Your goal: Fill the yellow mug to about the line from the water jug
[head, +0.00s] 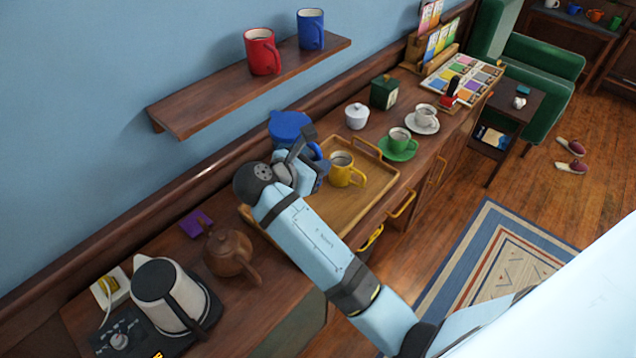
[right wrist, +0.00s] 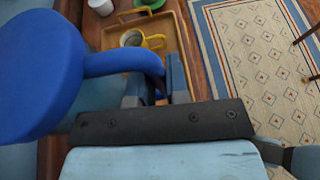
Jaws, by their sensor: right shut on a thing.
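The yellow mug (head: 342,171) stands upright on a wooden tray (head: 375,198) on the long sideboard. It also shows in the right wrist view (right wrist: 154,41), beyond the gripper. Its fill line and water level cannot be made out. The blue water jug (head: 286,123) is just left of the mug, partly hidden behind my right arm. My right gripper (right wrist: 157,82) is shut on the handle of the jug, whose large blue body (right wrist: 40,75) fills the left of the right wrist view. I cannot tell whether the jug touches the tray. My left gripper is not in view.
A brown teapot (head: 229,252) and a kettle (head: 170,292) stand nearer. A shelf (head: 225,98) with red and blue mugs juts from the wall.

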